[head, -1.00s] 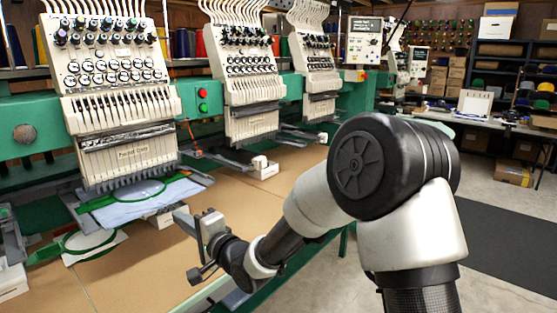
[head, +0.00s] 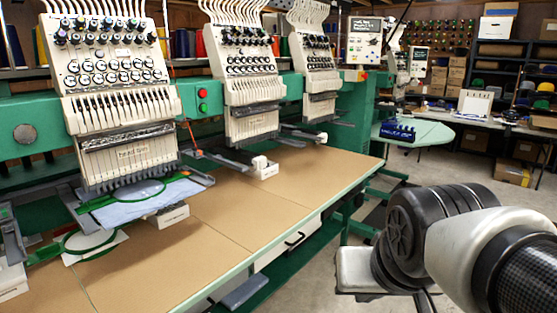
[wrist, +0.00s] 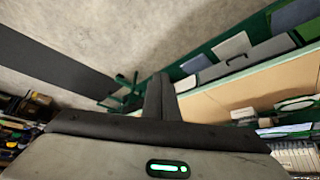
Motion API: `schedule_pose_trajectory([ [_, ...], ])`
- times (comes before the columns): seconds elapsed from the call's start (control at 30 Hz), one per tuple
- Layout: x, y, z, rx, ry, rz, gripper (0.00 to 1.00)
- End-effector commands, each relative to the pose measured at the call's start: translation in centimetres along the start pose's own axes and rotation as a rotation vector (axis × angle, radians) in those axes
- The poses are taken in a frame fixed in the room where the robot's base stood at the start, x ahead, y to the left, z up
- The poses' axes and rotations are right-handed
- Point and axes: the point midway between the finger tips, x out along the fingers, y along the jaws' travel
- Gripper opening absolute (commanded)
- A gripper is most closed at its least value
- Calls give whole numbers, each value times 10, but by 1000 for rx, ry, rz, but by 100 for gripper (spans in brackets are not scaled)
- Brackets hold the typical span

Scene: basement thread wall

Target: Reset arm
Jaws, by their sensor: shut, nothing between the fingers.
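My gripper (wrist: 160,82) shows in the wrist view as dark fingers closed together above a grey housing with a green light. Nothing is between them, and they are over open floor beside the long work table. In the head view my arm is folded at the lower right, and I cannot make out the gripper's fingers there. The table (head: 215,240) stands to the left of the arm, which is clear of its edge. The table's brown top also shows in the wrist view (wrist: 235,95).
Embroidery machines (head: 125,90) line the table's back, with a green hoop (head: 95,240) at its left end. Grey floor is open at right.

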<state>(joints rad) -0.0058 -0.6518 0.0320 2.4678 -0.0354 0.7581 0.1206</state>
Motion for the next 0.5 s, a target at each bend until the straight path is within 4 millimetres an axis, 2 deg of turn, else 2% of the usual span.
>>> schedule_pose_trajectory([
  [0.13,-22,8,44,-62,-80,-26,0],
  [0.2,-43,7,25,-61,-80,-23,0],
  [0.37,-71,6,6,-60,-79,-22,0],
  [0.5,-104,6,-15,-60,-79,-22,0],
])
